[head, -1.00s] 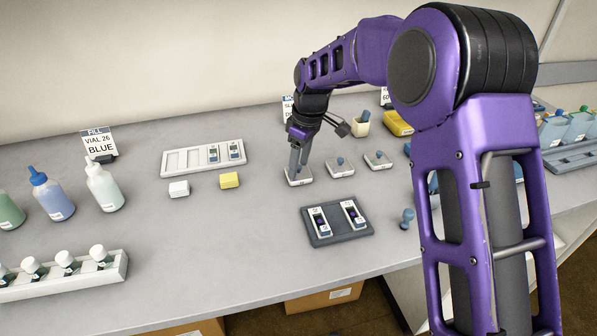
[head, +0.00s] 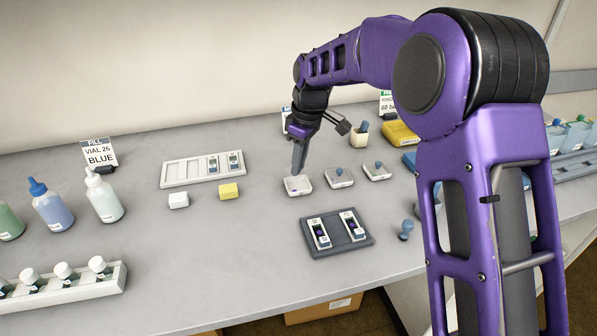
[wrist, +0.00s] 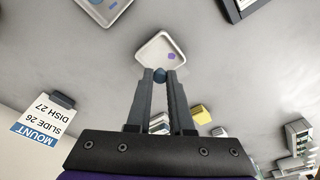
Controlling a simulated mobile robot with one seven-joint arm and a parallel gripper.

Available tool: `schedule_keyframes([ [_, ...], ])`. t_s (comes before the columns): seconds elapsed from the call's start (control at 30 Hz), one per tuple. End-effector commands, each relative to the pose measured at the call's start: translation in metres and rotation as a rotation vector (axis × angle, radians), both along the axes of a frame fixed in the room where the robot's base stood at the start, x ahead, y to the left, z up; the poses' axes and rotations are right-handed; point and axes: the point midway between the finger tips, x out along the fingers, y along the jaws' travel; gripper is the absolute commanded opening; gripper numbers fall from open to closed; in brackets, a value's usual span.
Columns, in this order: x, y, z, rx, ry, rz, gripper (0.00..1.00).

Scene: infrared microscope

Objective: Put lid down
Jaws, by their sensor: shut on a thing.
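My gripper (head: 297,170) is shut on the small blue knob of a lid (wrist: 160,75). The fingertips are just above the leftmost dish (head: 298,186), a pale square dish with a small purple piece in it. In the wrist view, this dish (wrist: 158,47) lies just beyond the fingertips, with the purple patch near its right side. The lid's plate is not clearly distinguishable, and I cannot tell whether it touches the dish.
Two dishes with blue knobs (head: 338,177) (head: 376,171) stand close on the right. A dark slide tray (head: 337,234) lies in front, with a blue-knobbed stamp-like object (head: 406,231) beside it. A white slide rack (head: 203,169) and white and yellow blocks (head: 178,201) (head: 229,191) are left.

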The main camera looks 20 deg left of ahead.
Motion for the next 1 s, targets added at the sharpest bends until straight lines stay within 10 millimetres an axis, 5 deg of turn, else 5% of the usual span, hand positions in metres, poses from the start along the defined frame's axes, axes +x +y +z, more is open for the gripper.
schedule_keyframes([
  [0.2, 0.001, 0.000, 0.047, 0.002, -0.004, 0.000, 0.00],
  [0.43, 0.013, 0.003, 0.069, 0.002, 0.002, -0.042, 0.00],
  [1.0, 0.134, 0.002, 0.065, 0.000, 0.007, -0.610, 0.00],
])
